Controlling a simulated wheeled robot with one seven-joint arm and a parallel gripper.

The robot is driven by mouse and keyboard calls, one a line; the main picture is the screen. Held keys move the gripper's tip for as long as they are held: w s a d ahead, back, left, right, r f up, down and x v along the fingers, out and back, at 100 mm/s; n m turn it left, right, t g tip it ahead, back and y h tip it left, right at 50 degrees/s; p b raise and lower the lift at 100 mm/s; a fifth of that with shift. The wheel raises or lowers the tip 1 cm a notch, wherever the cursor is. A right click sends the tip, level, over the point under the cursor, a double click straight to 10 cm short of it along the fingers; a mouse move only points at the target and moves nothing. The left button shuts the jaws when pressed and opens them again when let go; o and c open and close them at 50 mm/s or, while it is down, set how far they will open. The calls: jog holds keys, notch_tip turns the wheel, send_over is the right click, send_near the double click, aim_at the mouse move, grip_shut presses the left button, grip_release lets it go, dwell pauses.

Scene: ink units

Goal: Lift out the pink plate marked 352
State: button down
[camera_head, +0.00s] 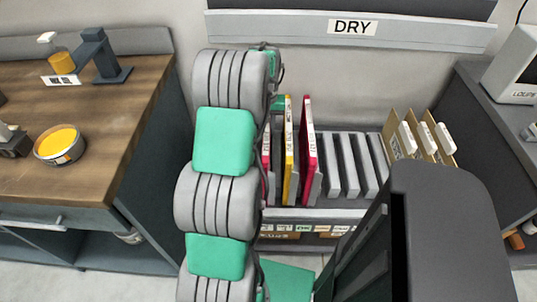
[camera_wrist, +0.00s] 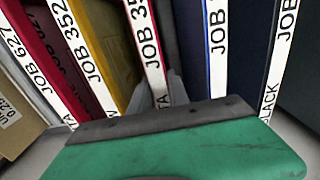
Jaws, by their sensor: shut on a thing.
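In the wrist view the pink plate (camera_wrist: 148,45) stands on edge in the middle, its white spine reading "JOB 35" with the last digit unclear. My gripper (camera_wrist: 160,92) is shut on it, with grey fingers beside the spine. To its left are a yellow plate (camera_wrist: 84,55) marked JOB 352 and another pink plate (camera_wrist: 45,60) marked JOB 627. To its right are a blue plate (camera_wrist: 217,50) and a dark plate (camera_wrist: 280,55) marked BLACK. In the head view, a pink plate (camera_head: 266,160) shows partly behind my arm, which hides the gripper's fingertips.
The rack has empty grey slots (camera_head: 345,165), with tan folders (camera_head: 405,135) to the right. A wooden counter (camera_head: 110,110) with an ink tin (camera_head: 58,145) stands at left. A sign reading DRY (camera_head: 353,27) is on the wall.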

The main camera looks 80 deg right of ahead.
dwell(0.4)
notch_tip(320, 180, up, 11)
jog(key=p, duration=0.7)
jog(key=shift+r+p, duration=0.15)
jog(key=shift+p, duration=0.2)
